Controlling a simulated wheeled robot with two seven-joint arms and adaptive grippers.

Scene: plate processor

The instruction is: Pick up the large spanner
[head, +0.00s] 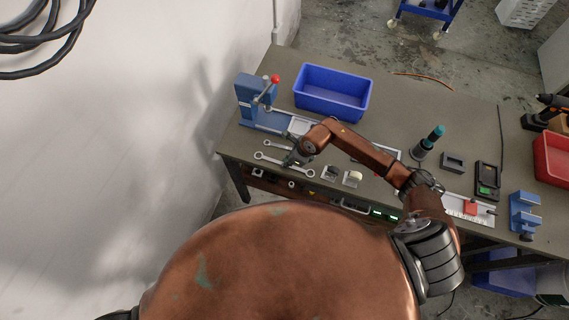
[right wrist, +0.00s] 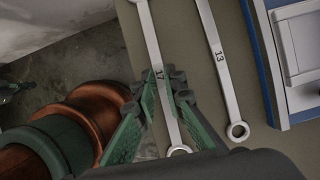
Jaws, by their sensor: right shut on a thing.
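The large spanner (head: 273,159), a silver ring spanner, is at the left front edge of the bench in the head view. In the right wrist view the large spanner (right wrist: 150,38) bears the number 17 and runs between the fingertips. My right gripper (head: 292,158) is over its shaft; in the right wrist view the gripper (right wrist: 168,88) is shut on it. I cannot tell whether the spanner is off the bench. A smaller spanner (right wrist: 216,58), marked 13, lies beside it, apart from the fingers; it also shows in the head view (head: 280,144). My left gripper is out of view.
A blue press with a red knob (head: 256,95) and a blue bin (head: 333,92) stand behind the spanners. Small metal blocks (head: 351,178) lie to the right of my gripper. The bench edge (head: 232,158) is close on the left, near a white wall.

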